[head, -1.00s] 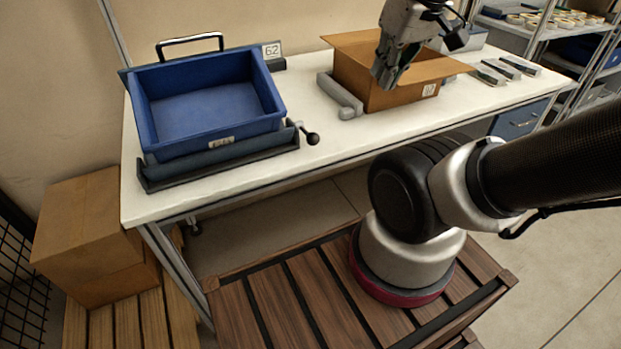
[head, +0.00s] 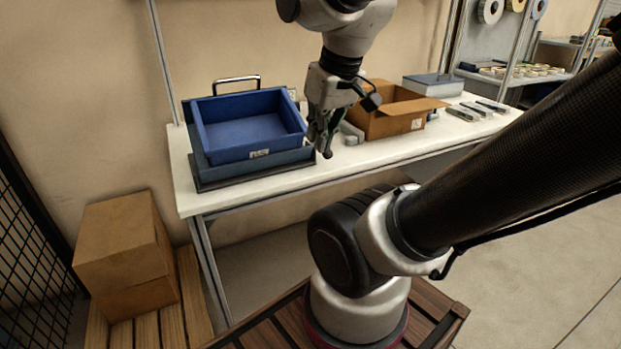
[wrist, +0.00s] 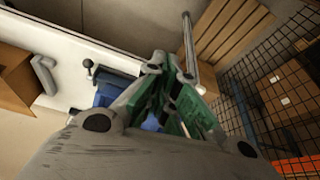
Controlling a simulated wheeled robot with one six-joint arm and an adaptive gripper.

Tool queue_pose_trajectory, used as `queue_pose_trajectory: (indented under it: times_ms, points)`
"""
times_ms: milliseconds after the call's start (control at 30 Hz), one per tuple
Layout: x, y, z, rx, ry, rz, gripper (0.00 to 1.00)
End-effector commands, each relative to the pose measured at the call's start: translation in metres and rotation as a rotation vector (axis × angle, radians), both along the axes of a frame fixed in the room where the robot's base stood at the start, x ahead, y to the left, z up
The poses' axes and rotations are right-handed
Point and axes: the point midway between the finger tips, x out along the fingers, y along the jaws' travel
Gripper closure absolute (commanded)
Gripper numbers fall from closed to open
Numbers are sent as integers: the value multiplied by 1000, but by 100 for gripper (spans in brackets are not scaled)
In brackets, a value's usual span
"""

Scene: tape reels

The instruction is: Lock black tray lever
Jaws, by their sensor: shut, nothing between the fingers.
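The blue tray (head: 250,150) sits in a dark holder (head: 212,182) at the left of the white table. A black-knobbed lever (wrist: 88,64) shows beside the tray in the wrist view. In the head view my gripper hides it. My gripper (head: 322,148) points down at the holder's front right corner, beside the tray. It is shut with nothing between its fingers. In the wrist view its green-padded fingertips (wrist: 172,66) cover part of the tray (wrist: 112,88), and the knob lies to their left. I cannot tell whether the gripper touches the lever.
A grey bracket (head: 352,134) and an open cardboard box (head: 385,122) stand close to the right of my gripper. Small dark items (head: 478,110) lie at the table's right end. The table's front edge is clear.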

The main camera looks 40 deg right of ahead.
Motion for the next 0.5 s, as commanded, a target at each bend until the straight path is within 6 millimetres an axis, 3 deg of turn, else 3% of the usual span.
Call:
queue_pose_trajectory:
  times_ms: [500]
  points:
    - [-19, -37, -42, 111, 163, -299, 100]
